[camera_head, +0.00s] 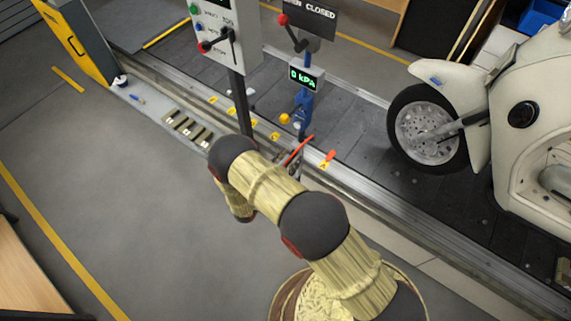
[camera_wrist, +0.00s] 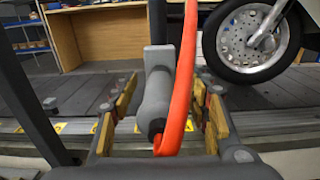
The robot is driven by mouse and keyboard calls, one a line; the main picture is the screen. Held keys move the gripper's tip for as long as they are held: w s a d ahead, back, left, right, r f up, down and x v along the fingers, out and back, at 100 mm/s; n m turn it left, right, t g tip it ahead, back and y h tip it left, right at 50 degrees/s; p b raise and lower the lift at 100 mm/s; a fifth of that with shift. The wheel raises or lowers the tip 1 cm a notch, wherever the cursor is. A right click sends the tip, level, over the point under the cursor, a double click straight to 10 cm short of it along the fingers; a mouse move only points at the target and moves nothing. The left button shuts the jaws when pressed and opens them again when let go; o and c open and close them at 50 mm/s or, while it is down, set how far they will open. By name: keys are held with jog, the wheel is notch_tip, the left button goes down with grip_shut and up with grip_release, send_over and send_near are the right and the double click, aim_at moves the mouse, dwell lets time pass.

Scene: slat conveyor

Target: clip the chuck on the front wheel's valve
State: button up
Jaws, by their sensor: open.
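The chuck (camera_wrist: 155,97) is a grey body with a square upper end, joined to an orange hose (camera_wrist: 182,75), in the wrist view. My gripper (camera_wrist: 163,90) is open, with its wood-coloured finger pads on either side of the chuck and gaps still showing. In the head view the chuck is hard to make out near my arm. The front wheel (camera_head: 427,128) of the cream scooter (camera_head: 515,105) stands on the conveyor to the right; it also shows at the upper right of the wrist view (camera_wrist: 250,38). I cannot make out its valve.
A blue stand with a "0 kPa" display (camera_head: 306,77) and a grey control box (camera_head: 226,35) on a post stand by the conveyor's near edge. A yellow cabinet (camera_head: 75,40) is at upper left.

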jog(key=shift+c, duration=1.4)
grip_shut()
jog(key=shift+s, duration=0.15)
jog(key=shift+v, duration=2.85)
